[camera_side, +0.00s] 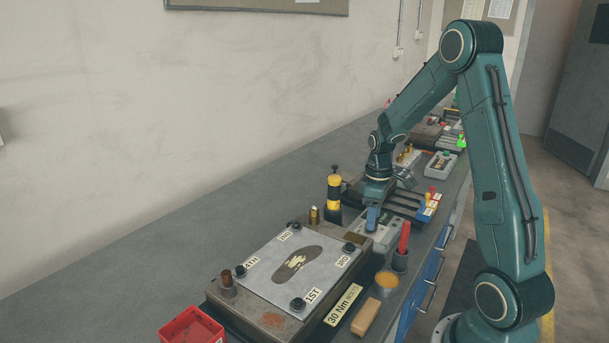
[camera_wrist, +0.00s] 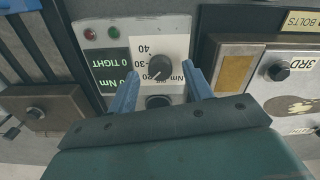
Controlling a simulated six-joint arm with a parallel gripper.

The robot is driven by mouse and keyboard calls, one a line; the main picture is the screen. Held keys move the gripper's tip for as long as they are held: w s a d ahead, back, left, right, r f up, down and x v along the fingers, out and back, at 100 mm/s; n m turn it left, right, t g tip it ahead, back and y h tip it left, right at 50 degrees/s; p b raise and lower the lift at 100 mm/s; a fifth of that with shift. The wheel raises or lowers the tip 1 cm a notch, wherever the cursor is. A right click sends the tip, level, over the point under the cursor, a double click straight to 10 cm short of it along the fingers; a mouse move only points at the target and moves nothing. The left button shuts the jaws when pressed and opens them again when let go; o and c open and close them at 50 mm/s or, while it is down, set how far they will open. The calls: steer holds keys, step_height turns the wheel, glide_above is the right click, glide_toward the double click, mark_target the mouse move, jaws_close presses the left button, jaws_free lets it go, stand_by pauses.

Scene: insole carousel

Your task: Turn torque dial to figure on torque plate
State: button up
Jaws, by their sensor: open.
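The torque dial (camera_wrist: 161,68) is a round black knob on a grey box. The white scale behind it shows upside down in the wrist view, with 40, 30 and 20 readable and Nm beside them. I cannot tell surely which figure the knob points to. My gripper (camera_wrist: 160,72) is open, with one blue finger on either side of the dial and gaps between. In the side view my gripper (camera_side: 373,218) is low over the grey box and hides the dial. The torque plate (camera_side: 343,306) reads 30 Nm BOLTS.
A green display (camera_wrist: 112,72) reading 0 TIGHT and red and green lamps (camera_wrist: 101,33) sit beside the scale. A bolted plate (camera_side: 255,255) is in front, with a red-handled tool (camera_side: 404,238) and yellow-topped pot (camera_side: 387,281) at right. A black-and-yellow post (camera_side: 334,192) stands close.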

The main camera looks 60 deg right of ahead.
steer(key=shift+f, duration=0.85)
steer(key=c, duration=1)
steer(key=shift+o, duration=0.2)
steer(key=m, duration=0.4)
steer(key=shift+r+m, duration=0.1)
steer(key=shift+m, duration=2.3)
